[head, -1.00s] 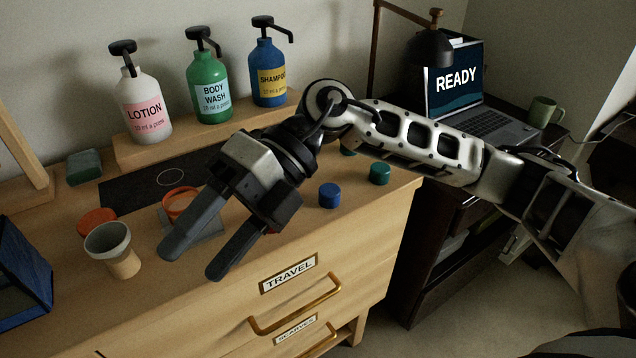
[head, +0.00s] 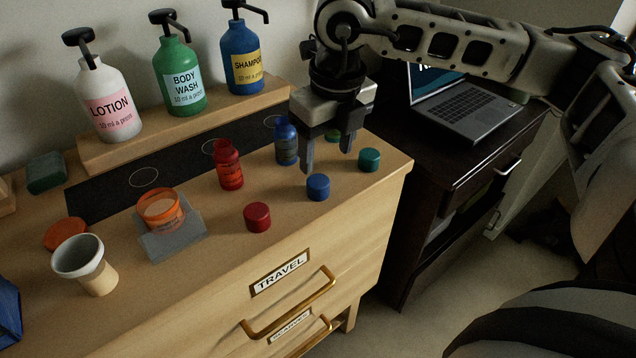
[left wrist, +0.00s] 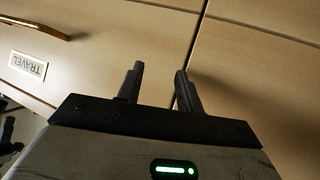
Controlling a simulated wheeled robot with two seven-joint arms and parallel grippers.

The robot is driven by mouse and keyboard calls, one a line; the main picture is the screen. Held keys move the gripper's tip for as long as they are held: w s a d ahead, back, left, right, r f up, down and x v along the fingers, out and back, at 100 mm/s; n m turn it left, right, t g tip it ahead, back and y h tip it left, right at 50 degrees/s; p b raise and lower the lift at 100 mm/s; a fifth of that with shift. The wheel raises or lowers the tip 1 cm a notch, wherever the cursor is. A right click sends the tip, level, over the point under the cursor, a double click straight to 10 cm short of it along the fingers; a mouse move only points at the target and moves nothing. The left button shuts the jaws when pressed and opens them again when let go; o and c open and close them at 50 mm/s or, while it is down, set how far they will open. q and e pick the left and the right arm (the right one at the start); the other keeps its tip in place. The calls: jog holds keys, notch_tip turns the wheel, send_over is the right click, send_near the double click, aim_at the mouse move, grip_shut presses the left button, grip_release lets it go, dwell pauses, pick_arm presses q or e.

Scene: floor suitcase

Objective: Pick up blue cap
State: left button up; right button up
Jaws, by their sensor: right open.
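The blue cap (head: 318,187) sits on the dresser top near its front right edge, between a red cap and a teal cap. My right gripper (head: 328,160) points down just behind and above the blue cap, fingers apart and empty. Its left fingertip is close to the cap in the picture; I cannot tell whether they touch. My left gripper (left wrist: 158,74) shows only in the left wrist view, open and empty, in front of the drawer fronts.
The red cap (head: 257,217) and teal cap (head: 369,160) flank the blue cap. A red bottle (head: 229,165) and small blue bottle (head: 286,141) stand behind. An orange-rimmed jar (head: 160,209) and beige cup (head: 86,264) are left. Pump bottles stand on a raised shelf (head: 190,122).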

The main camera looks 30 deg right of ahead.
aim_at(319, 181)
jog(key=shift+w+a+f+p, duration=0.1)
jog(key=shift+w+a+f, duration=0.05)
jog(key=shift+f, duration=1)
jog(key=shift+w+a+f+p, duration=0.1)
jog(key=shift+w+f, duration=0.1)
jog(key=shift+f, duration=1)
jog(key=shift+w+a+f+p, duration=0.1)
jog(key=shift+w+a+f, duration=0.05)
jog(key=shift+f, duration=1)
jog(key=c, duration=1)
